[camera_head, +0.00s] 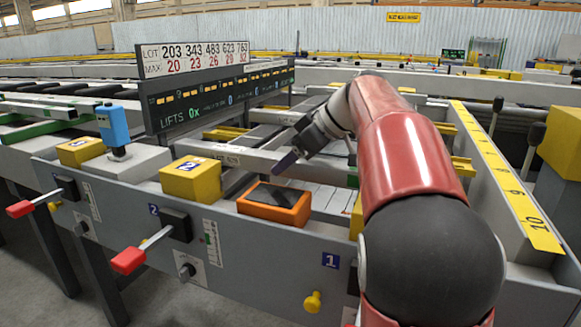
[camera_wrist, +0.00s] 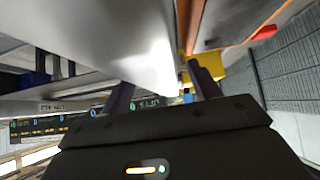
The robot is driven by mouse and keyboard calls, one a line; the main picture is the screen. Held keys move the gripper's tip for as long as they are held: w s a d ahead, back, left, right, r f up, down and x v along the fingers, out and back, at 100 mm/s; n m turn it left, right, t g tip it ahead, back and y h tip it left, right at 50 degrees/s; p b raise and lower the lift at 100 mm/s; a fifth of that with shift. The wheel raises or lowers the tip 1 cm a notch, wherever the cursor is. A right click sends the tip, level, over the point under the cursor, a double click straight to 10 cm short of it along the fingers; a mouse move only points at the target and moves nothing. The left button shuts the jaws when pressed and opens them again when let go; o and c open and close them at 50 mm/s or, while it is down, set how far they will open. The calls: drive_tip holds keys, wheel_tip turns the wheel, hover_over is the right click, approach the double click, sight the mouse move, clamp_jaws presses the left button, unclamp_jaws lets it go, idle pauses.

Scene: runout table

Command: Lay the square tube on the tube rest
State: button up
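In the head view, my gripper (camera_head: 287,162) hangs tilted down and left over the table, above and behind an orange box with a dark top (camera_head: 272,217). In the wrist view, my gripper's two fingers (camera_wrist: 160,92) stand apart with no held thing visible between them. A pale, smooth surface (camera_wrist: 110,35) fills the view beyond the fingers, and I cannot tell what it is. My red arm hides part of the table at the right.
Yellow blocks (camera_head: 190,178) stand on the front ledge, with red-handled levers (camera_head: 130,261) below. A blue-topped device (camera_head: 113,127) stands at left. A numbered yellow scale (camera_head: 505,175) runs along the right rail. A display board (camera_head: 215,100) stands behind, left of my gripper.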

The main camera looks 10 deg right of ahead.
clamp_jaws()
drive_tip(key=shift+r, duration=0.15)
